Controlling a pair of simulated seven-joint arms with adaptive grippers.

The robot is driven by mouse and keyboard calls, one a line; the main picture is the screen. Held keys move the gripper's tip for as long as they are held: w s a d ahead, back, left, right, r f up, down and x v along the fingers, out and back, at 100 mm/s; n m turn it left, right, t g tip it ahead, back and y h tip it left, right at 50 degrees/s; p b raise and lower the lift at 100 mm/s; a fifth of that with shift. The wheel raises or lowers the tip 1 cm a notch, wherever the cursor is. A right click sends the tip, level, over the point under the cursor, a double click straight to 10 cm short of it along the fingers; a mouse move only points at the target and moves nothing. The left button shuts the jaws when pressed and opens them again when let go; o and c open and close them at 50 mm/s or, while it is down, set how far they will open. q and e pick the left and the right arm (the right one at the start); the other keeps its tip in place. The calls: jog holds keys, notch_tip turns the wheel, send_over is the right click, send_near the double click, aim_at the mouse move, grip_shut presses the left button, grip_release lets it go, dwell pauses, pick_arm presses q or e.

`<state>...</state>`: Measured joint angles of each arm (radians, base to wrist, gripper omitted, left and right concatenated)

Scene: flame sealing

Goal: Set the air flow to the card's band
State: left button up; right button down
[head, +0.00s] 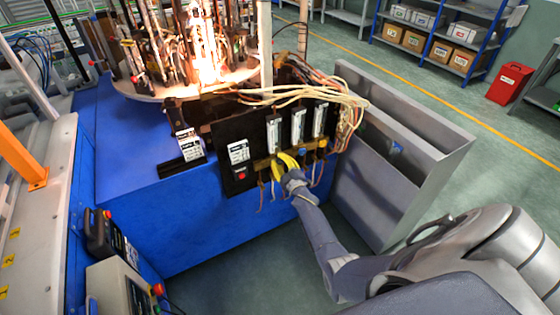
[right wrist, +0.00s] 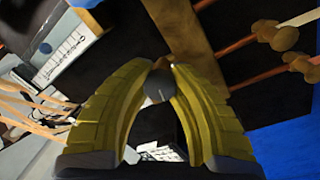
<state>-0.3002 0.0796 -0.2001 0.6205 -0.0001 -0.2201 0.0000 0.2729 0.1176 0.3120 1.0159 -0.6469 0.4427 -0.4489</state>
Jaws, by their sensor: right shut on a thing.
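Three upright flow meters with pale scales stand on a black panel in the head view: left (head: 274,134), middle (head: 298,124) and right (head: 319,119). My right gripper (head: 285,163) is at the foot of the left one. In the right wrist view its yellow fingers (right wrist: 158,75) are closed around a grey round knob (right wrist: 157,87) with a pale line on its face. The fingers hide this knob in the head view. A white printed card (head: 238,152) is on the panel to the left; its text is too small to read. My left gripper is out of view.
A blue knob (head: 301,152) sits close to the right of my gripper. Pale hoses (head: 320,92) hang above the meters. A grey metal bin (head: 385,185) stands at the right. A lit burner (head: 207,70) glows above the blue machine base (head: 130,150).

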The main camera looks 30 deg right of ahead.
jog(key=shift+s+f+n, duration=0.1)
jog(key=shift+f+n, duration=0.1)
jog(key=shift+n, duration=0.4)
jog(key=c, duration=1)
grip_release()
jog(key=shift+r, duration=0.15)
jog(key=s, duration=0.4)
jog(key=s+a, duration=0.1)
jog(key=s, duration=0.2)
jog(key=s+f, duration=0.1)
jog(key=s, duration=0.3)
jog(key=shift+s+a, duration=0.3)
jog(key=shift+s, duration=0.05)
